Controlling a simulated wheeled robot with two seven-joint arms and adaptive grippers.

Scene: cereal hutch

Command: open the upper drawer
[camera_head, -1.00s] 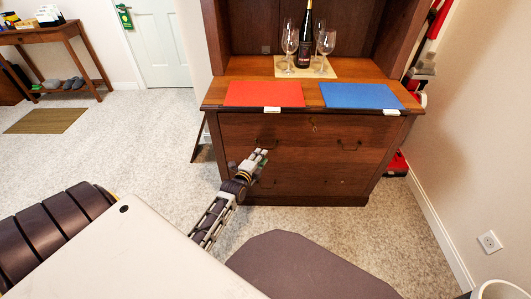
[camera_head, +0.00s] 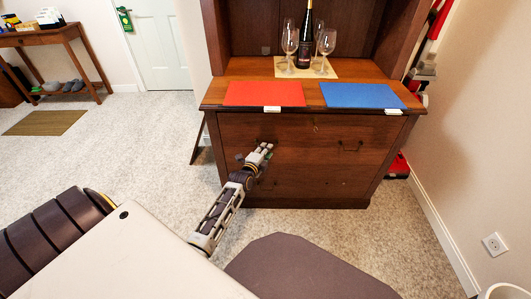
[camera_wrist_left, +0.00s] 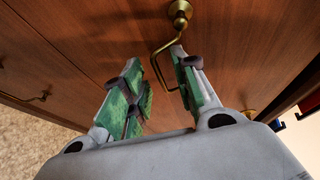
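The upper drawer (camera_head: 310,133) is the wide wooden front just below the cabinet top, and it looks flush with the cabinet. Its right handle (camera_head: 350,148) is in plain view; its left handle is mostly hidden by my left gripper (camera_head: 264,150). In the left wrist view, a brass bail handle (camera_wrist_left: 157,68) hangs from a round mount. My left gripper (camera_wrist_left: 158,75) is open there, its green-padded fingers on either side of part of the handle. The right finger overlaps the handle's side; contact cannot be told. My right gripper is not in view.
On the cabinet top lie a red mat (camera_head: 264,94) and a blue mat (camera_head: 361,95), with a bottle (camera_head: 304,42) and glasses behind. A lower drawer front (camera_head: 310,183) is below. Carpet is open at the left; a wall stands at the right.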

